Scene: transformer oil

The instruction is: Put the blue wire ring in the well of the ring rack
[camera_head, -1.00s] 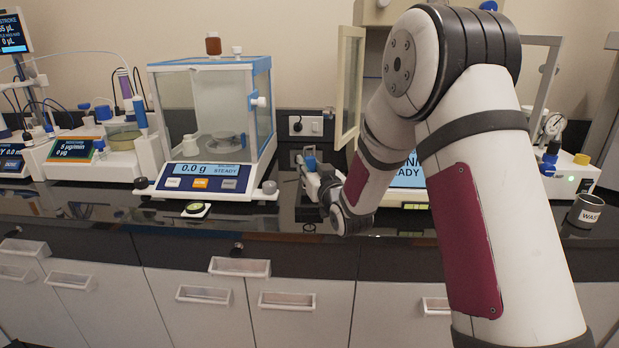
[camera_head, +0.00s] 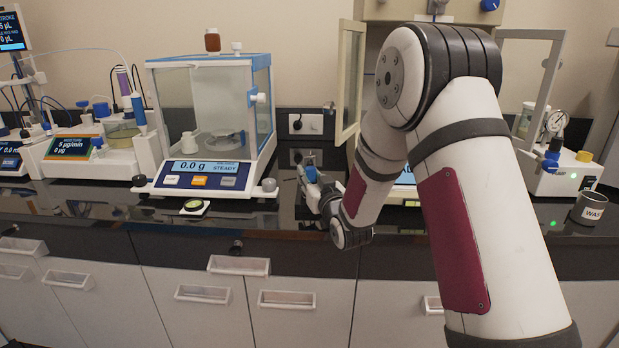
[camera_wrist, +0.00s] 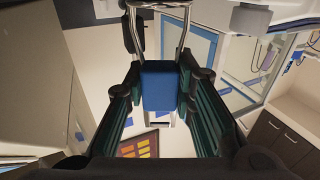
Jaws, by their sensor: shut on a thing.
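My gripper (camera_head: 309,176) is low over the bench, just right of the balance. Its fingers are shut on a blue block (camera_wrist: 160,88), which I take to be the grip of the blue wire ring. The block sits between the dark ridged finger pads in the wrist view. Bright bent metal rods (camera_wrist: 184,35) run above the block in that view; I cannot tell whether they belong to it. In the head view the held blue part (camera_head: 311,173) shows small at the fingertips. I cannot clearly make out the ring rack or its well.
A glass-walled balance (camera_head: 205,125) reading 0.0 g stands left of my gripper. A small dish on a pad (camera_head: 194,207) lies before it. An open cabinet door (camera_head: 349,82) stands behind my arm. A waste cup (camera_head: 589,208) is at far right. Black bench shows at the front left.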

